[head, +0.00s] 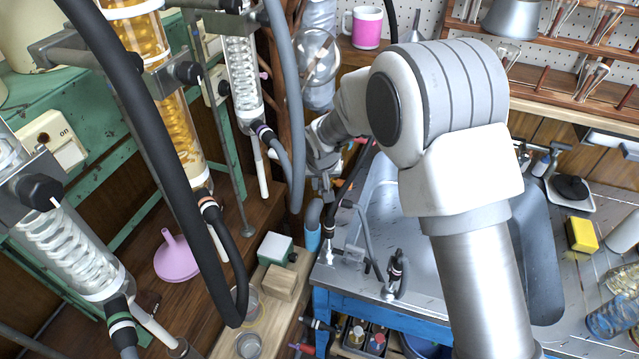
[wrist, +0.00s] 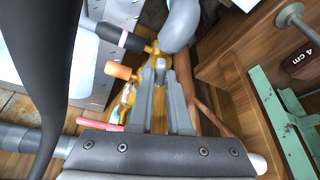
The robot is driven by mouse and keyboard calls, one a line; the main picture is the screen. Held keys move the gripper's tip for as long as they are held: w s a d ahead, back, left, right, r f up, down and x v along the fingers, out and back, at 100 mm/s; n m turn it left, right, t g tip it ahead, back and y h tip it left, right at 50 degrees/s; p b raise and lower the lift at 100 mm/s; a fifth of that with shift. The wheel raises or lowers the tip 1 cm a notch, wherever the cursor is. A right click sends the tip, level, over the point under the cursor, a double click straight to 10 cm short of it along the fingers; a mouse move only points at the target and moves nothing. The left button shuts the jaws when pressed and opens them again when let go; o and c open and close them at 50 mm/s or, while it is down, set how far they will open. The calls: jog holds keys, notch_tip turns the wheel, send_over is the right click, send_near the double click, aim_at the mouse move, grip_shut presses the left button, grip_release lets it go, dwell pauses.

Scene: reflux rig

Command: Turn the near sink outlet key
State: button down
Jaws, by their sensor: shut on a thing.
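My gripper (wrist: 162,82) points down in the wrist view, its two grey fingers close together. Their tips are shut on a small grey key (wrist: 160,65) beside a brass fitting (wrist: 152,48). An orange hose end (wrist: 120,72) lies just left of the fingertips. In the head view my gripper (head: 324,190) is low behind the left edge of the sink (head: 380,215), partly behind my arm and a grey hose. The key cannot be made out there.
Grey hoses (head: 283,90) and a thick black hose (head: 150,170) hang left of my arm. Glass condensers (head: 70,245) stand at the left. A pink funnel (head: 178,255) and wooden block (head: 280,283) are near the sink. A yellow sponge (head: 581,235) lies right.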

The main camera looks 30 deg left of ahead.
jog(key=n, duration=0.2)
jog(key=n+g+y+p, duration=0.1)
jog(key=shift+w+d+r+n, duration=0.1)
jog(key=shift+w+d+n, duration=0.1)
jog(key=shift+n, duration=0.2)
jog(key=n+g+y+p, duration=0.1)
jog(key=n, duration=0.2)
jog(key=shift+n, duration=0.3)
jog(key=n+g+p, duration=0.1)
jog(key=n, duration=0.2)
jog(key=shift+w+g, duration=0.15)
jog(key=shift+g, duration=0.15)
jog(key=shift+w+n+g, duration=0.1)
jog(key=shift+n+g, duration=0.4)
jog(key=shift+n, duration=1.2)
jog(key=c, duration=0.9)
grip_release()
jog(key=shift+o, duration=0.2)
